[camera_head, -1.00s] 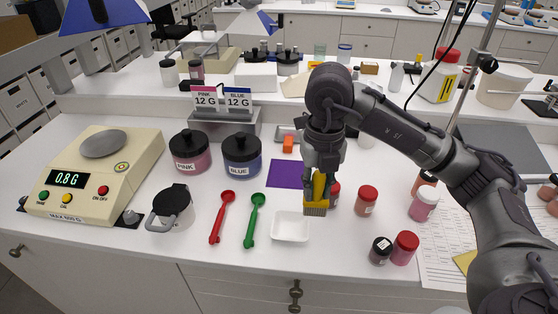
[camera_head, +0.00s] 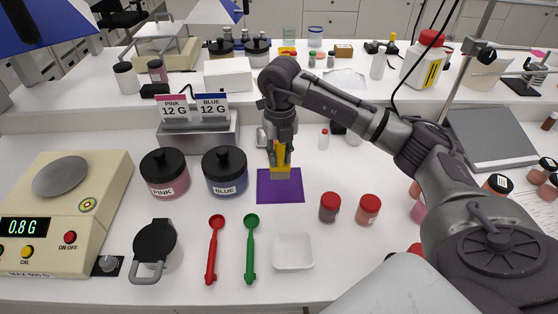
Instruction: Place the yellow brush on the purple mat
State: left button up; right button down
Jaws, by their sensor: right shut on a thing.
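The yellow brush (camera_head: 281,160) has a yellow handle and a pale bristle end pointing down. My right gripper (camera_head: 281,146) is shut on its handle and holds it upright. The bristle end appears over the upper middle of the purple mat (camera_head: 292,193); I cannot tell whether it touches the mat. The mat lies flat on the white bench, right of the blue jar. My left gripper is not in view.
The pink jar (camera_head: 165,172) and blue jar (camera_head: 225,171) stand left of the mat. A white tray (camera_head: 293,251), green spoon (camera_head: 251,247) and red spoon (camera_head: 214,248) lie in front. Red-capped jars (camera_head: 330,207) stand to the right. A scale (camera_head: 65,215) is at far left.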

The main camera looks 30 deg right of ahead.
jog(key=f, duration=0.1)
jog(key=w+f+p, duration=0.1)
jog(key=f, duration=0.1)
jog(key=d+f, duration=0.1)
jog(key=shift+w+f+p, duration=0.15)
jog(key=shift+f+p, duration=0.2)
jog(key=shift+f, duration=0.15)
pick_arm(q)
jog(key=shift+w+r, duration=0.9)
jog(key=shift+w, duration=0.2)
pick_arm(e)
jog(key=shift+f, duration=0.1)
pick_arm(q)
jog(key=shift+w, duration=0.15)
pick_arm(e)
jog(key=c, duration=1)
grip_release()
jog(key=shift+o, duration=0.2)
